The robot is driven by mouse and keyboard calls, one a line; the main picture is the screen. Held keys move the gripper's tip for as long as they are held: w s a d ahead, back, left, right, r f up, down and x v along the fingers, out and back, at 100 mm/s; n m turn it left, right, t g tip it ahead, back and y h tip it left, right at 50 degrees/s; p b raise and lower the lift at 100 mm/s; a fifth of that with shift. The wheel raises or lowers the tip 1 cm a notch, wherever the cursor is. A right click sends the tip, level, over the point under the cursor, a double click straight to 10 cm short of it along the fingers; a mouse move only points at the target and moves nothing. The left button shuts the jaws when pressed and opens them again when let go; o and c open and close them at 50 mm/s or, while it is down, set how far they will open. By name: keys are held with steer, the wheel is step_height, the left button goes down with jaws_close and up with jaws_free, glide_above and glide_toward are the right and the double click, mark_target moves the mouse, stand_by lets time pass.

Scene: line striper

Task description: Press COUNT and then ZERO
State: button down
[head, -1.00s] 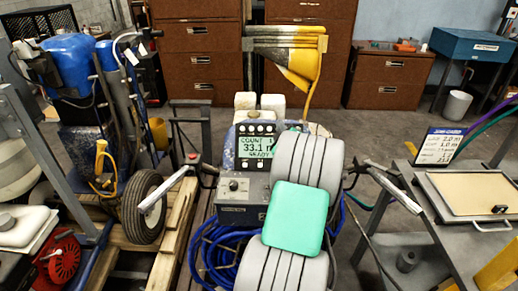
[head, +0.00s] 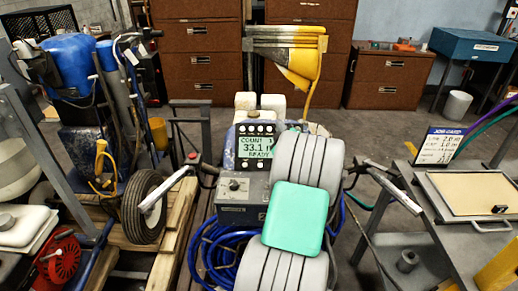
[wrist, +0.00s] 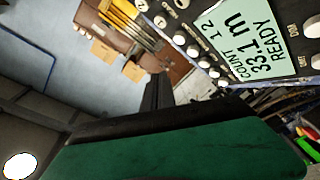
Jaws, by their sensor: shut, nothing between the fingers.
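The striper's control panel (head: 236,187) stands in the middle of the head view. Its lit display (head: 256,147) reads COUNT 1, 33.1 and READY, with its right edge partly covered by my arm. In the wrist view the display (wrist: 258,40) appears tilted and reads COUNT 1 2, 33.1 m, READY. Small round buttons (wrist: 192,50) run along one side of the display, and more sit on its opposite side. Their labels are too small to identify COUNT or ZERO. My gripper (wrist: 158,92) is shut and empty, apart from the panel in the picture. My arm hides it in the head view.
Blue hose (head: 215,250) lies coiled below the panel. Handlebars (head: 393,188) extend at both sides. A grey bench (head: 420,240) with a job card (head: 438,146) stands right. A wooden pallet (head: 165,245) and wheel (head: 143,207) are left. Brown cabinets (head: 200,65) stand behind.

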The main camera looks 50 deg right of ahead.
steer(key=w+a+n+y, duration=0.1)
steer(key=w+a+y, duration=0.25)
steer(key=a, duration=0.35)
steer(key=w+a+y, duration=0.2)
steer(key=w+a, duration=0.3)
steer(key=a, duration=0.3)
steer(key=w+a+f+g+y, duration=0.1)
steer(key=a+f+g+y, duration=0.2)
steer(key=a, duration=1.4)
steer(key=s+a+m+g+y, duration=0.1)
steer(key=s+a+g, duration=0.1)
steer(key=s+a, duration=0.35)
steer(key=s+a+g+y, duration=0.2)
steer(key=s+a, duration=0.1)
steer(key=a, duration=0.6)
steer(key=s+a+f+m+g, duration=0.1)
steer(key=s+a+g, duration=0.1)
steer(key=s+a, duration=0.2)
steer(key=s+a+f+m+g, duration=0.1)
steer(key=s+a, duration=0.3)
steer(key=s, duration=0.6)
steer(key=shift+s+f+g, duration=0.3)
steer(key=shift+f+g, duration=0.1)
steer(key=shift+g, duration=0.2)
